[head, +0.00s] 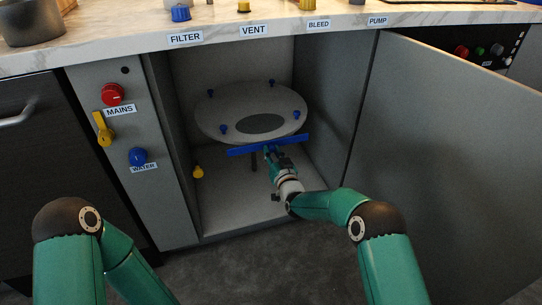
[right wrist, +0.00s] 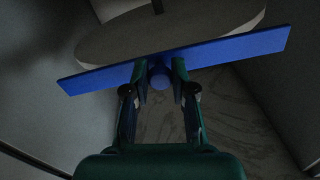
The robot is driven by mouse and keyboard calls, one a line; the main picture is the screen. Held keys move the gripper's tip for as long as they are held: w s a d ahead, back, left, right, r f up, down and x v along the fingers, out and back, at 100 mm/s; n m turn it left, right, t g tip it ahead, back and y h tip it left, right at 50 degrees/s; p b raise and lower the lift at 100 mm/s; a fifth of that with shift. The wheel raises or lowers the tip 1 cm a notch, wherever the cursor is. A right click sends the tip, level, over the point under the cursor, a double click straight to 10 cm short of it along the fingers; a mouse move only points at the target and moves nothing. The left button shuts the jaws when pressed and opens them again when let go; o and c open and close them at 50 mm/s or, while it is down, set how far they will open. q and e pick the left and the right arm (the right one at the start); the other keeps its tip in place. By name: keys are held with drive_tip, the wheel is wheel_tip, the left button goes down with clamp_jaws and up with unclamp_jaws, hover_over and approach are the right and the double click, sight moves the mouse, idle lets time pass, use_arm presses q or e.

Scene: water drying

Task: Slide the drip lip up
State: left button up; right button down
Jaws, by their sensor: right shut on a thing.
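The drip lip is a long blue bar (head: 246,149) at the front edge of a round grey disc (head: 215,117) inside the open cabinet. In the right wrist view the blue bar (right wrist: 235,50) spans the picture, tilted up to the right, in front of the disc (right wrist: 110,42). My right gripper (head: 271,150) reaches into the cabinet from below. In the right wrist view its fingers (right wrist: 159,75) are shut on a round blue knob (right wrist: 159,82) under the bar's middle. My left gripper is out of view; only my left arm shows at lower left.
The cabinet door (head: 455,150) stands open on the right. The left panel holds a red MAINS knob (head: 113,94), a yellow lever (head: 103,129) and a blue WATER knob (head: 138,157). A small yellow item (head: 198,172) is inside the cabinet at left. The counter (head: 120,43) runs above.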

drive_tip(key=c, duration=0.9)
unclamp_jaws()
drive_tip(key=shift+r, duration=0.2)
drive_tip(key=shift+c, duration=0.2)
drive_tip(key=shift+s, duration=0.1)
drive_tip(key=v, duration=1.1)
drive_tip(key=shift+s+d, duration=0.2)
drive_tip(key=shift+s, duration=0.15)
